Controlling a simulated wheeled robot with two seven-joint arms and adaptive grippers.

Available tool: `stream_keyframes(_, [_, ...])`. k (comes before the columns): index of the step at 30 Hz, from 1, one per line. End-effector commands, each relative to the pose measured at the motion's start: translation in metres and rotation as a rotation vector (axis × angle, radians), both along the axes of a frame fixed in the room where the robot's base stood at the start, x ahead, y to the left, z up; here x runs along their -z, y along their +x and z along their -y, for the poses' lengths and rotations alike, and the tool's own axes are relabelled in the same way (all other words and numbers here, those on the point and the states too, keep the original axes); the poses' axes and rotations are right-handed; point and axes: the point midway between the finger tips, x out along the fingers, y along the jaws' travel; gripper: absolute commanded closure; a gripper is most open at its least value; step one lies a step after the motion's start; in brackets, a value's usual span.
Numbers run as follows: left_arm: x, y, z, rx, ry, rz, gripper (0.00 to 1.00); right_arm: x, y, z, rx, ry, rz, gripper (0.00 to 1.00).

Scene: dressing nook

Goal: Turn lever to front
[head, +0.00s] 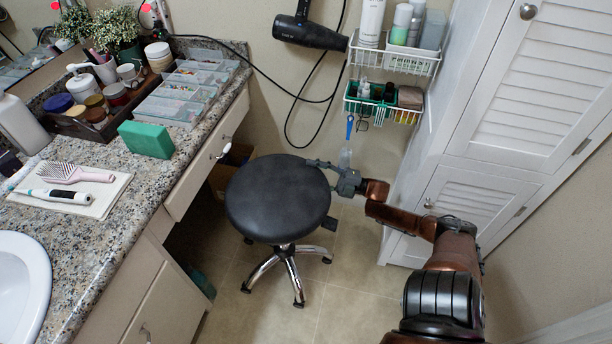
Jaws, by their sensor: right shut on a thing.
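A round black stool seat (272,200) stands on a chrome wheeled base (286,264) in the middle of the head view. A flat black paddle (329,224), which looks like the stool's lever, sticks out to the right from below the seat. My right gripper (322,176) is at the seat's right back edge, shut on the rim. One finger shows across the top of the edge; the other is partly hidden by the seat. The lever is just below and apart from the gripper. My left gripper is not in view.
A granite vanity (104,232) with a drawer (206,162), bottles, brushes and a green block (146,140) is at left. A white louvered cabinet (470,200) stands at right. Wire baskets (394,62) and a hair dryer (308,33) hang behind. Tiled floor (345,300) is clear in front.

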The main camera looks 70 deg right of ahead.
Motion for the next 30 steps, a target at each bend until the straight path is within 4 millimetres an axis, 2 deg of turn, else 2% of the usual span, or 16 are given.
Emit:
stream_keyframes(2, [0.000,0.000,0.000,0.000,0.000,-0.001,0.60,0.002,-0.001,0.002,0.005,0.010,-0.005,0.85])
stream_keyframes(3, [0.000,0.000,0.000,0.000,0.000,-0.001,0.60,0.002,0.000,0.001,0.004,0.009,-0.006,0.41])
stream_keyframes(9, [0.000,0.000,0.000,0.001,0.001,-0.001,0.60,0.001,0.001,0.001,0.002,0.005,-0.003,0.27])
stream_keyframes(11, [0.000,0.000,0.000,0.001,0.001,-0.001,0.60,0.001,0.001,0.000,0.002,0.004,-0.003,0.23])
stream_keyframes(22, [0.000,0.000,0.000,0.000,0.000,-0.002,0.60,0.002,-0.003,0.001,0.002,0.002,-0.002,0.23])
stream_keyframes(26, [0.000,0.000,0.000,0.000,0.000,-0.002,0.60,0.006,-0.017,0.004,0.003,0.002,-0.003,0.23])
stream_keyframes(30, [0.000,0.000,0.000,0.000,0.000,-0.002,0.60,0.013,-0.042,0.011,0.009,0.003,-0.007,0.23])
